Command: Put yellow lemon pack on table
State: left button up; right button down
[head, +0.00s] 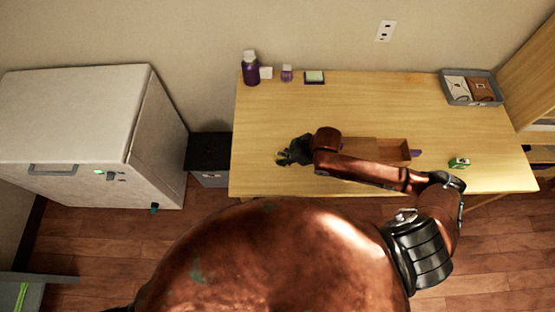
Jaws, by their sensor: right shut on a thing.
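The wooden table (350,100) stands against the back wall. My right arm reaches in from the right across its front part. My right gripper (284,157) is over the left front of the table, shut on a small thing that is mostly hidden. A bit of yellow, likely the yellow lemon pack (280,154), shows at the fingertips. I cannot tell whether it touches the tabletop. My left gripper is not in view.
A wooden box (394,150) is partly behind my right arm, with a small green pack (459,162) to its right. A purple bottle (250,70) and small items line the back edge. A grey tray (471,88) stands back right. The table's middle is clear.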

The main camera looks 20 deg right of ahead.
send_over(273, 162)
jog(key=s+d, duration=0.1)
notch_tip(273, 162, down, 6)
jog(key=shift+d+r+b, duration=0.1)
jog(key=shift+r+b, duration=0.1)
jog(key=shift+b, duration=0.1)
jog(key=shift+s+f, duration=0.1)
jog(key=shift+f, duration=1.35)
jog(key=c, duration=1.7)
grip_release()
jog(key=shift+d+f, duration=0.1)
jog(key=p+v, duration=0.1)
jog(key=v, duration=1.1)
